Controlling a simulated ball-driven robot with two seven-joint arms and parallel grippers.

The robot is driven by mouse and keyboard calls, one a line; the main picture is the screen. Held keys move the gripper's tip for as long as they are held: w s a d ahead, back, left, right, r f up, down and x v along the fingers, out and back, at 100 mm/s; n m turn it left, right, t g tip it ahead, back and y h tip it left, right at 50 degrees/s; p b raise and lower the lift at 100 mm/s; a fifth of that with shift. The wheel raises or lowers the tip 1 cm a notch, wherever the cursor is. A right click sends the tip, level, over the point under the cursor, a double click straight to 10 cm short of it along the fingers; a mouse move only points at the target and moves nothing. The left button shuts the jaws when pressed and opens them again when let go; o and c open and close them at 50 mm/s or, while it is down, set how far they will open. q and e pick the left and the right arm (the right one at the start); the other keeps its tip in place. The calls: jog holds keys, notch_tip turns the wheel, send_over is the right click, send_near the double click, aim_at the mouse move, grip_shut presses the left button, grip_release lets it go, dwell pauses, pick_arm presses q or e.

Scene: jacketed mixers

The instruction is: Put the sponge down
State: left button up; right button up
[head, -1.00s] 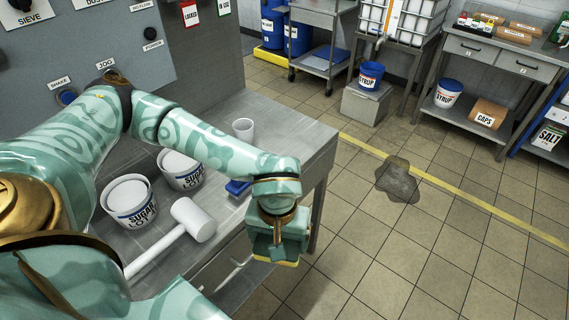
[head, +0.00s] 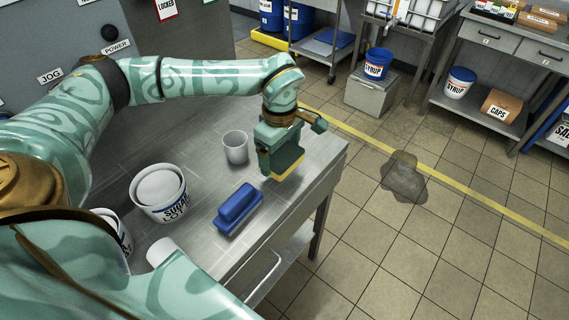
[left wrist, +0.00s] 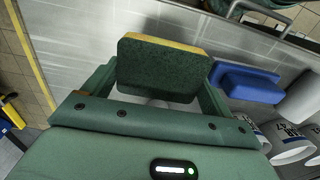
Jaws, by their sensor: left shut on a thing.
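The sponge (left wrist: 163,66) is dark green with a yellow layer. My left gripper (left wrist: 158,80) is shut on it in the left wrist view. In the head view my left gripper (head: 281,160) points down over the right end of the metal table (head: 310,172), and the sponge's yellow edge (head: 287,171) shows below the fingers. I cannot tell for certain whether the sponge touches the table top. My right gripper is not in view.
A blue brush or block (head: 238,209) lies left of the sponge. A dark puddle (head: 404,177) lies on the floor.

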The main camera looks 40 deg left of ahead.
aim_at(284, 148)
pick_arm(q)
jog(key=shift+w+f, duration=0.6)
jog(key=shift+f, duration=0.2)
jog(key=shift+w+a+f, duration=0.1)
jog(key=shift+w+f, duration=0.1)
jog(key=shift+f, duration=0.05)
notch_tip(284, 148, down, 3)
jog(key=shift+a+f+b, duration=0.15)
jog(key=shift+f+b, duration=0.05)
jog(key=shift+b, duration=0.6)
jog(key=shift+r, duration=0.15)
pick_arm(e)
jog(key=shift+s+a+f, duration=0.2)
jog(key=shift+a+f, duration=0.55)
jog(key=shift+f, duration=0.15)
pick_arm(q)
jog(key=o, duration=0.8)
notch_tip(284, 148, up, 12)
jog(key=p, duration=0.3)
jog(key=shift+w+f, duration=0.1)
jog(key=shift+f, duration=0.15)
jog(key=shift+r, duration=0.3)
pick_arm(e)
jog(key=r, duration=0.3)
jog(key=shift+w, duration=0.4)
